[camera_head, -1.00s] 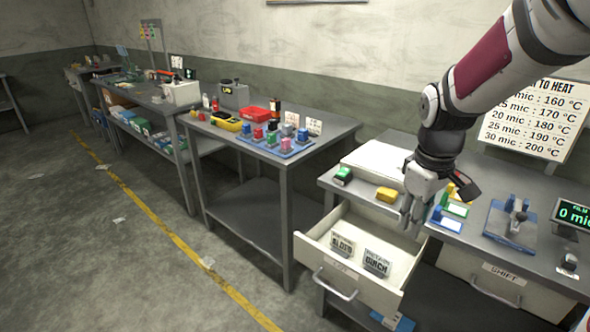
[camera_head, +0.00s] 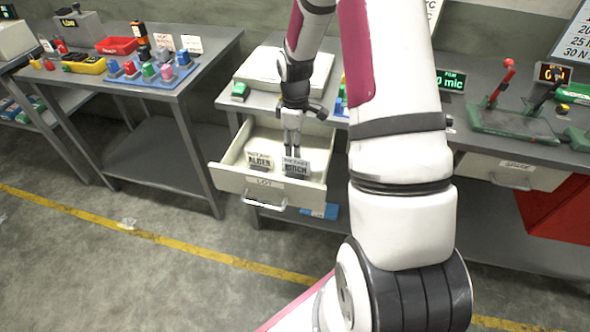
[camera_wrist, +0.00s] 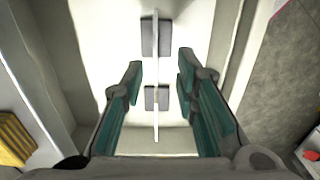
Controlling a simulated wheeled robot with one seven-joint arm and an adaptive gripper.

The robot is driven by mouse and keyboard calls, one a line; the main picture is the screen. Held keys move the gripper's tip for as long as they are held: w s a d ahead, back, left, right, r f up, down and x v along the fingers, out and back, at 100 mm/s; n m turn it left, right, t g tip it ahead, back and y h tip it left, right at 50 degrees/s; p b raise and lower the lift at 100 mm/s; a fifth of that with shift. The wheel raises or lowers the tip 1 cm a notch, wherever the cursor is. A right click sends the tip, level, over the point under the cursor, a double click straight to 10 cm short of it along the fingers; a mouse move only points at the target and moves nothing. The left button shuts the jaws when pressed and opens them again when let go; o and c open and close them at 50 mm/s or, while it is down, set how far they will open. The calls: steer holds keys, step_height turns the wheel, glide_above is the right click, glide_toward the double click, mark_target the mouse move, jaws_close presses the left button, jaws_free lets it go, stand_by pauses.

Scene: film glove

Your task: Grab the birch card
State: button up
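The birch card (camera_head: 296,167) stands upright in the open drawer, at the right of the alder card (camera_head: 259,162). My gripper (camera_head: 292,154) points down into the drawer, directly over and at the birch card. In the wrist view my gripper (camera_wrist: 160,75) is open, with a gap between its two green-padded fingers. A thin upright card (camera_wrist: 155,68) shows edge-on between them, apart from both fingers; its text is not visible there, but its place matches the birch card. Grey foot pieces lie beneath it.
The drawer (camera_head: 240,183) has walls close around the cards. A table with a blue tray (camera_head: 150,77) of coloured stamps stands left. My own arm hides part of the bench.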

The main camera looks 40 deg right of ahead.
mark_target(296, 160)
steer(key=shift+w+d+f+p, duration=0.1)
steer(key=shift+d+f+p, duration=0.05)
steer(key=shift+f, duration=1.5)
steer(key=shift+w+d+f+p, duration=0.1)
steer(key=shift+d+f+p, duration=0.05)
steer(key=shift+f, duration=1.5)
steer(key=shift+s+f, duration=0.1)
steer(key=shift+f, duration=0.15)
jaws_close()
